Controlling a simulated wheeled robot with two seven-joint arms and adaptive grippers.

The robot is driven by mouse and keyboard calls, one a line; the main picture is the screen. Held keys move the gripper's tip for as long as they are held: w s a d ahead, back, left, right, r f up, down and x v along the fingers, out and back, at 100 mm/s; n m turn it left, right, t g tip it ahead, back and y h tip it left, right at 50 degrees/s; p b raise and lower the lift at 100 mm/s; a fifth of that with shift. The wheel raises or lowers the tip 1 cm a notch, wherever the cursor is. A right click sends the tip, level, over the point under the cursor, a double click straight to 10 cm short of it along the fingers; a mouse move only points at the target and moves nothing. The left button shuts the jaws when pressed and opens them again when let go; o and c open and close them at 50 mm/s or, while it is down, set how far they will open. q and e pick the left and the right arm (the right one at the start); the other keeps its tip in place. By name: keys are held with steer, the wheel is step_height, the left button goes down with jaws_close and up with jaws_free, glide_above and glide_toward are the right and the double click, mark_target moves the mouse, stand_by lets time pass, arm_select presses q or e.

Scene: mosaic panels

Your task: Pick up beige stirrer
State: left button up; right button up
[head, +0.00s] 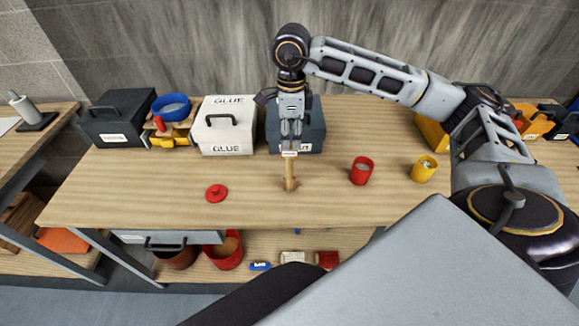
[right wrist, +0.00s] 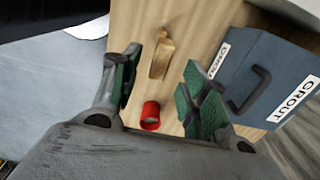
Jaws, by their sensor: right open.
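The beige stirrer (head: 290,178) stands about upright on the wooden table, near its front middle. My right gripper (head: 291,152) is directly above it in the head view, pointing down, and partly hides its top. In the right wrist view the stirrer (right wrist: 161,55) shows between the two spread green-padded fingers of my right gripper (right wrist: 162,66), with space on both sides. The right gripper is open and empty. My left gripper is not in view.
A red cup (head: 361,171) and a yellow cup (head: 424,169) stand to the right; a red lid (head: 216,193) lies to the left. Behind are a white GLUE box (head: 226,130), a dark grout box (right wrist: 265,85) and a black box (head: 117,122). The table's front left is clear.

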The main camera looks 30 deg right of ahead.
steer(key=shift+w+a+f+p, duration=0.1)
steer(key=shift+f+p, duration=0.2)
steer(key=shift+f, duration=0.85)
steer(key=shift+a+f+p, duration=0.1)
steer(key=shift+f+p, duration=0.2)
steer(key=shift+f, duration=0.85)
steer(key=shift+c, duration=0.4)
jaws_close()
